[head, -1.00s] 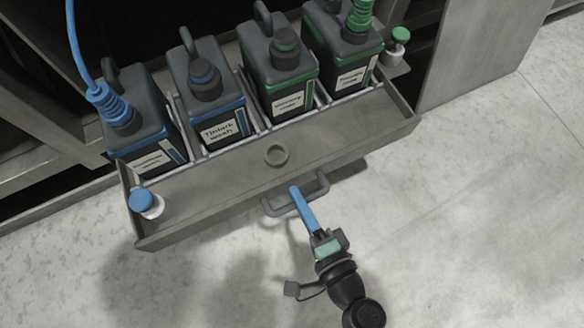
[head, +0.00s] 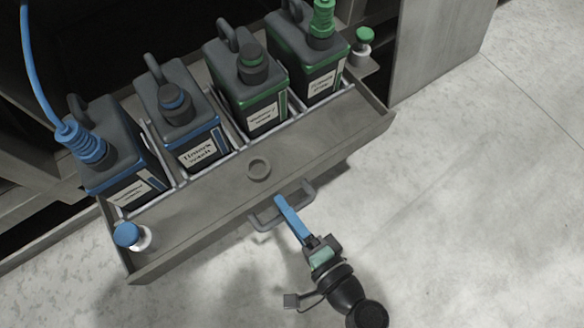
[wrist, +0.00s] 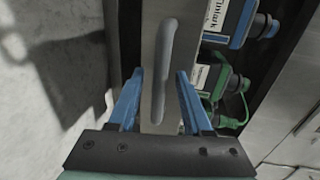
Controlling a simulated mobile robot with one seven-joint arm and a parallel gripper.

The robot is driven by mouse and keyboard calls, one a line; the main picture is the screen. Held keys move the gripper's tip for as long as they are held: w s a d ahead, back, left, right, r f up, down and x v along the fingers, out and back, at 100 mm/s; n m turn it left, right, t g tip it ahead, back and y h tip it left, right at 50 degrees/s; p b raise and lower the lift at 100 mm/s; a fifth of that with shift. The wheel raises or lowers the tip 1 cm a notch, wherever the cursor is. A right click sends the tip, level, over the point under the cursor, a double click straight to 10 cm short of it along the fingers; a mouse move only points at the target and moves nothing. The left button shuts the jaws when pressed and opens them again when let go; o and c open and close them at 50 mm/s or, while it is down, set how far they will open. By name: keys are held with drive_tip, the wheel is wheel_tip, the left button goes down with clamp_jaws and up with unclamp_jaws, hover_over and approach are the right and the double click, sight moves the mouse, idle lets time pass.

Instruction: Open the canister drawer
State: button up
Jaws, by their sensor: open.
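The canister drawer (head: 205,210) stands pulled out of the cabinet in the head view, with several dark canisters (head: 185,125) in a row inside it. Its bar handle (head: 282,207) is on the front face. My gripper (head: 280,200) is at the handle, with a blue finger reaching over it. In the wrist view, the two blue fingers (wrist: 160,72) are apart, and the handle bar (wrist: 166,70) lies between them with gaps at both sides. I cannot tell whether either finger touches the handle.
A small blue-capped bottle (head: 130,237) is at the drawer's left end, and a green-capped one (head: 362,45) is at the right. A blue hose (head: 32,75) runs up from the leftmost canister. The pale floor (head: 460,220) in front and right is clear.

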drive_tip(key=p+v, duration=0.5)
drive_tip(key=v, duration=0.8)
drive_tip(key=shift+p, duration=0.35)
